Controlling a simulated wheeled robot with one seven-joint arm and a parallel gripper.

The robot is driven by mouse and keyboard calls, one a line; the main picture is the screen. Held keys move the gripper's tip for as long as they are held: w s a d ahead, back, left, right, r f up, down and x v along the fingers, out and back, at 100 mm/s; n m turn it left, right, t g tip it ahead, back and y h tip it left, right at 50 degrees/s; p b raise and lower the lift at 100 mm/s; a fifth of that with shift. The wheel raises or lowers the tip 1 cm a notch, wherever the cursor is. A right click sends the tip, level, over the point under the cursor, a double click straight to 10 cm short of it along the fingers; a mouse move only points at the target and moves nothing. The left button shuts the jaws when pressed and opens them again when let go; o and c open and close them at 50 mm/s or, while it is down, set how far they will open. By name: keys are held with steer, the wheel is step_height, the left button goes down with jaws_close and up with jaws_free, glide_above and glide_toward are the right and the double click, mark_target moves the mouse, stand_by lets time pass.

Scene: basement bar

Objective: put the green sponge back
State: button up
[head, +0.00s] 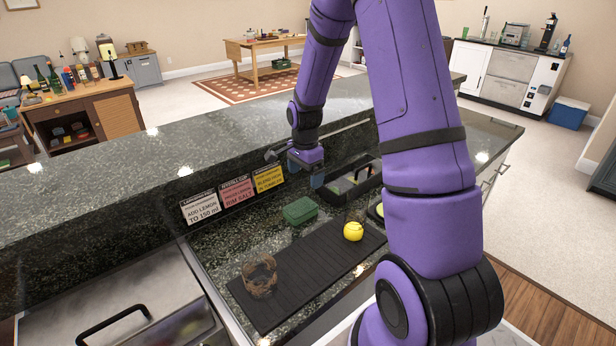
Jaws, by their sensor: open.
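A green block (300,210), which looks like the sponge, lies on the dark granite counter behind the black ribbed mat (317,262). My gripper (296,169) is open, above and behind the green block and apart from it, near the raised bar ledge. I see nothing between its fingers. A black open caddy (338,194) stands right of the block, partly behind my gripper and arm. Something green shows inside it, too small to tell what.
On the mat stand a brown-tinted glass (260,275) and a yellow lemon (353,231), with a clear glass behind the lemon. Three cards (236,191) lean on the raised ledge (150,165).

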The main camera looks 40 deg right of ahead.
steer(key=s+a+r+n+t, duration=0.1)
steer(key=s+a+r+n, duration=0.2)
steer(key=r, duration=0.4)
steer(key=s+a+r+n+t, duration=0.1)
steer(key=s+a+r+n, duration=0.2)
steer(key=r, duration=0.4)
steer(key=s+a+r+n+t, duration=0.1)
steer(key=s+a+r+n, duration=0.2)
steer(key=r, duration=0.4)
steer(key=s+a+r+n+t, duration=0.1)
steer(key=s+a+r+n, duration=0.2)
steer(key=s, duration=0.5)
steer(key=s+a+r+n+t, duration=0.1)
steer(key=s+a+r+n, duration=0.2)
steer(key=s, duration=0.6)
step_height(320, 180, up, 2)
steer(key=n, duration=0.2)
steer(key=shift+s+n, duration=0.3)
